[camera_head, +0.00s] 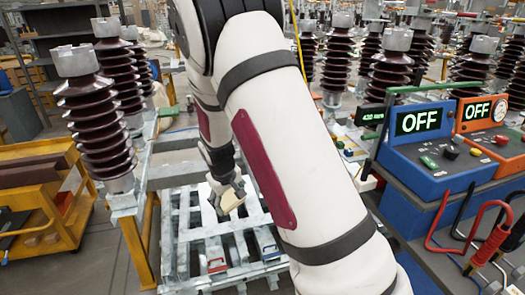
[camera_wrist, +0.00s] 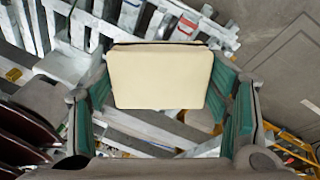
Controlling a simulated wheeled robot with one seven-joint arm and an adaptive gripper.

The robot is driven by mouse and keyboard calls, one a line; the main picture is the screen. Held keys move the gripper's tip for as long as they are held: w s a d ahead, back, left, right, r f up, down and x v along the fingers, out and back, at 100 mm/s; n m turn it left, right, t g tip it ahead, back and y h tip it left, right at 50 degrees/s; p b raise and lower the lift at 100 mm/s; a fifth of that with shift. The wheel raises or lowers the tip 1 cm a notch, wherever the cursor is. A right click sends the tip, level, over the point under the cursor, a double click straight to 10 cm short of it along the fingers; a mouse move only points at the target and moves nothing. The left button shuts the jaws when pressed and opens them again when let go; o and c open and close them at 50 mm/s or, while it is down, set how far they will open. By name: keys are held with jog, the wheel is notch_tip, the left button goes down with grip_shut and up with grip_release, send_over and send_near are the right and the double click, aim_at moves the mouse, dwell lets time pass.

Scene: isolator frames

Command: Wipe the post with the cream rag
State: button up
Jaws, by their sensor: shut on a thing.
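My gripper (camera_head: 226,187) is shut on the cream rag (camera_head: 232,200), low over the grey slatted frame, right of the brown ribbed post. In the wrist view, the rag (camera_wrist: 162,78) is a flat cream block between the two green-padded fingers of my gripper (camera_wrist: 163,90). The nearest post (camera_head: 98,120) is a dark brown ribbed insulator with a grey cap, upright on a metal stand at the left. Brown ribbed discs (camera_wrist: 22,135) show at the lower left of the wrist view, clear of the rag. Which of the several similar posts the task means, I cannot tell.
A grey slatted frame (camera_head: 203,246) lies below my gripper. A yellow cart (camera_head: 62,195) stands at the left. Blue (camera_head: 437,160) and orange (camera_head: 500,140) control boxes with OFF displays stand at the right, with red and black cables. More ribbed posts (camera_head: 390,72) stand behind.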

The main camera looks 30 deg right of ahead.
jog(key=w+d+r+n+t+h+b, duration=0.1)
jog(key=w+d+r+n+t+b, duration=0.15)
jog(key=d+t, duration=0.3)
jog(key=w+d+r+n+t+h+b, duration=0.1)
jog(key=w+d+r+t+b, duration=0.15)
jog(key=d+t, duration=0.35)
jog(key=s+d+r+t+b, duration=0.2)
jog(key=s+d+r+t, duration=0.15)
jog(key=r, duration=0.25)
jog(key=d+x, duration=0.1)
jog(key=x, duration=0.5)
jog(key=shift+g+h, duration=0.3)
jog(key=shift+h, duration=0.1)
jog(key=shift+d+n, duration=0.1)
jog(key=shift+n, duration=0.15)
jog(key=shift+b+x, duration=0.6)
jog(key=shift+x, duration=0.2)
jog(key=shift+d, duration=0.15)
